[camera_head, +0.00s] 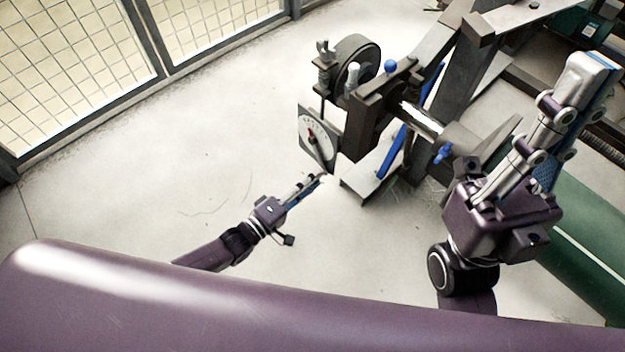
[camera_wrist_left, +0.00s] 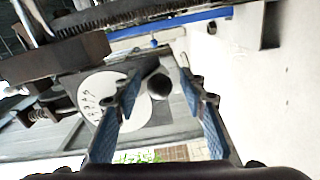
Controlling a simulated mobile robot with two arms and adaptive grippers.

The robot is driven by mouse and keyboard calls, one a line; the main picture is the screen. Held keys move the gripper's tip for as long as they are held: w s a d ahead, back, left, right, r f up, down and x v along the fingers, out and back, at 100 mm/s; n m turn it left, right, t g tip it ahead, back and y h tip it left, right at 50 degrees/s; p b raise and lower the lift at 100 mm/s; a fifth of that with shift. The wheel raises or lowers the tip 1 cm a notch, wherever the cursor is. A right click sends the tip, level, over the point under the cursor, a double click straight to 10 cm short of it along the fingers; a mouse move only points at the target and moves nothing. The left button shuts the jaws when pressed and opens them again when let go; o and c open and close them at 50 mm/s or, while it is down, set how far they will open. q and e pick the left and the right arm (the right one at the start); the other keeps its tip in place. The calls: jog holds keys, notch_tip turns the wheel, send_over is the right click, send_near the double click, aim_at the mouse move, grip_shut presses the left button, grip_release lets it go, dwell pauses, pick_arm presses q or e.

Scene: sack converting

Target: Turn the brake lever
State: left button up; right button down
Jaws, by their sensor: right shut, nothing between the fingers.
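A white round dial (camera_head: 322,143) with black marks and a small red part sits on a grey plate at the near end of the machine. It also shows in the left wrist view (camera_wrist_left: 101,93). A dark round knob (camera_wrist_left: 159,84) stands in front of the dial, seen between the fingers; I cannot tell for sure that it is the brake lever's end. My left gripper (camera_head: 318,178) is just below the dial, its fingers apart and empty in the left wrist view (camera_wrist_left: 158,85). My right gripper (camera_head: 592,66) is shut and empty, raised at the right.
The machine's dark frame (camera_head: 458,65) carries a shaft, a wheel (camera_head: 357,60) and blue handles (camera_head: 443,152) close to both arms. A green cylinder (camera_head: 590,235) lies at the right. A mesh fence (camera_head: 75,60) stands at the far left. The pale floor (camera_head: 200,130) between is clear.

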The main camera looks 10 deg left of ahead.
pick_arm(q)
jog(key=v, duration=1.2)
dwell(0.4)
